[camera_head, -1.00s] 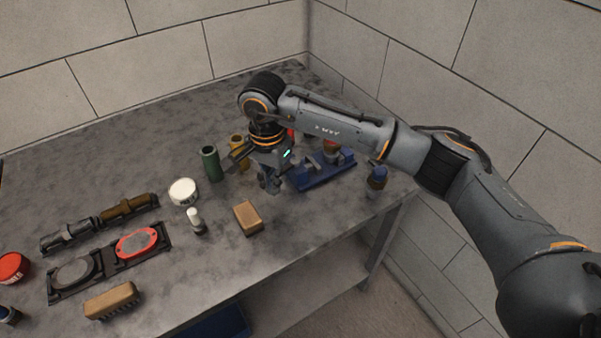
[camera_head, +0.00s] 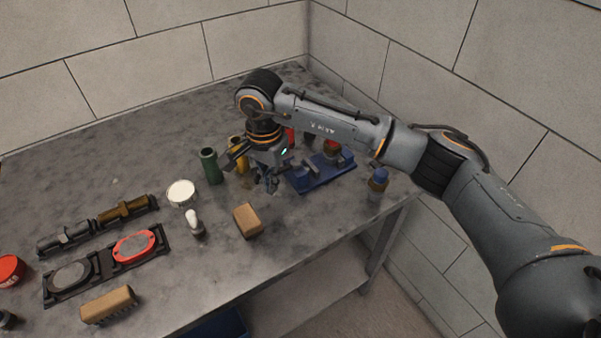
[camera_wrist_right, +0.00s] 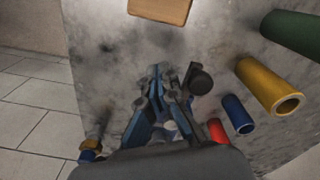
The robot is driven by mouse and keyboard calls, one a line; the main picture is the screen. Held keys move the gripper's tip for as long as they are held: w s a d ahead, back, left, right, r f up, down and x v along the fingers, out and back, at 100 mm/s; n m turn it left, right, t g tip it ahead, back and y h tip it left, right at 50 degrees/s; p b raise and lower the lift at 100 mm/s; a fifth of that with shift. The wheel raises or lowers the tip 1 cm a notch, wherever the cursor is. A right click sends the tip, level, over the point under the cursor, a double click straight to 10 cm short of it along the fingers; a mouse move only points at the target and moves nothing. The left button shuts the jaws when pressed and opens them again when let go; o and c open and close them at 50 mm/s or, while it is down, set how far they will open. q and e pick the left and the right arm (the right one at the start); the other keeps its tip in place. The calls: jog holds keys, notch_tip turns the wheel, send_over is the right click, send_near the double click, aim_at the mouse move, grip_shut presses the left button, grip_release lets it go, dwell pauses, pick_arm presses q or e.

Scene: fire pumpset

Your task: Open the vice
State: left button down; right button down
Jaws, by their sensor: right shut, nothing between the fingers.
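The vice (camera_head: 325,174) is blue with grey jaw parts and sits near the right end of the grey workbench. My right gripper (camera_head: 268,186) points down just left of the vice, close to its left end. Its fingers are shut with nothing between them. In the right wrist view, the gripper (camera_wrist_right: 168,78) shows in the middle, with blue parts close around it. I cannot tell there whether the fingers touch the vice. The arm hides part of the area behind the vice. My left gripper is not in view.
A brown block (camera_head: 248,221) lies in front of the gripper. A green cylinder (camera_head: 210,166) and a yellow one (camera_head: 237,150) stand to its left. A blue-capped bottle (camera_head: 377,184) stands right of the vice, near the bench edge. The back left of the workbench (camera_head: 90,155) is clear.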

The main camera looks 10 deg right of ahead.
jog(key=shift+s+d, duration=0.45)
jog(key=shift+d, duration=0.05)
notch_tip(320, 180, up, 7)
jog(key=p, duration=0.2)
dwell(0.6)
jog(key=shift+f, duration=0.1)
